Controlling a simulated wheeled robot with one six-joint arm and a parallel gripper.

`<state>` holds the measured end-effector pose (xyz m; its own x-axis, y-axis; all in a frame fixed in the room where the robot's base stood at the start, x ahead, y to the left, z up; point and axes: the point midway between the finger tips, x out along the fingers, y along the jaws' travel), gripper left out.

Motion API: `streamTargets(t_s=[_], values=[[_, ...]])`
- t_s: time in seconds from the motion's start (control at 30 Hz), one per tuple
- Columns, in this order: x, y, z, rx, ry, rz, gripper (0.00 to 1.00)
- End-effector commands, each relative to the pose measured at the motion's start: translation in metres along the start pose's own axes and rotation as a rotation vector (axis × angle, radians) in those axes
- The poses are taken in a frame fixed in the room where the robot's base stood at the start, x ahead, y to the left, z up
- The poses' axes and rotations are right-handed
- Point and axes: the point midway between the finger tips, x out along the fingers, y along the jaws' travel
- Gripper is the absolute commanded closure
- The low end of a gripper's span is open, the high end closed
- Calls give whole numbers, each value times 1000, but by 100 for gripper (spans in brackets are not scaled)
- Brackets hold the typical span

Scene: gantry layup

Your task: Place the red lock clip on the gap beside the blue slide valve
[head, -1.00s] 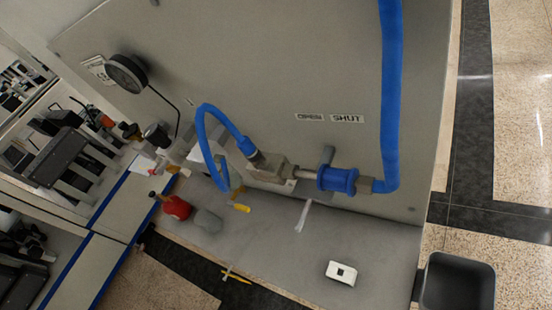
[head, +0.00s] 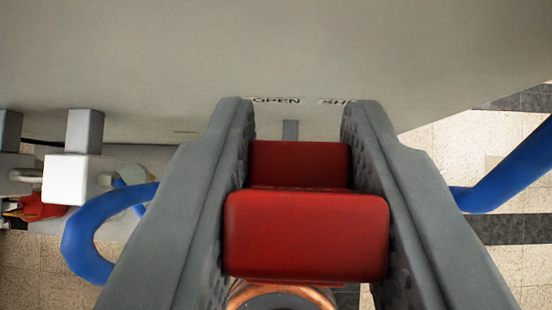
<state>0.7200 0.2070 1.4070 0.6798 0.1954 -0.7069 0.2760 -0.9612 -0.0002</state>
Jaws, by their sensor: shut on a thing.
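The red lock clip (head: 305,235) fills the middle of the head view, a blocky piece with a second red part behind its near block. My gripper (head: 298,130) is shut on it, with one grey ridged finger on each side. A copper-coloured ring (head: 280,293) shows just below the clip; I cannot tell whether they touch. The blue slide valve and the gap beside it cannot be made out now, with the clip and fingers covering the middle of the view.
A grey panel (head: 280,50) with an OPEN label (head: 276,100) and a partly covered second label lies ahead. A blue hose (head: 90,235) curves at left; another blue length (head: 510,170) runs at right. A white block (head: 66,180) and a red item (head: 40,208) are at far left.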

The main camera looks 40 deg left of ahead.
Motion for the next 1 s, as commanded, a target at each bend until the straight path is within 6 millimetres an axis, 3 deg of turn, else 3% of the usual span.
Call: streamTargets(t_s=[0.5, 1.0], values=[[71, 0, 72, 0, -2, 0, 99], [106, 0, 106, 0, -2, 0, 99]])
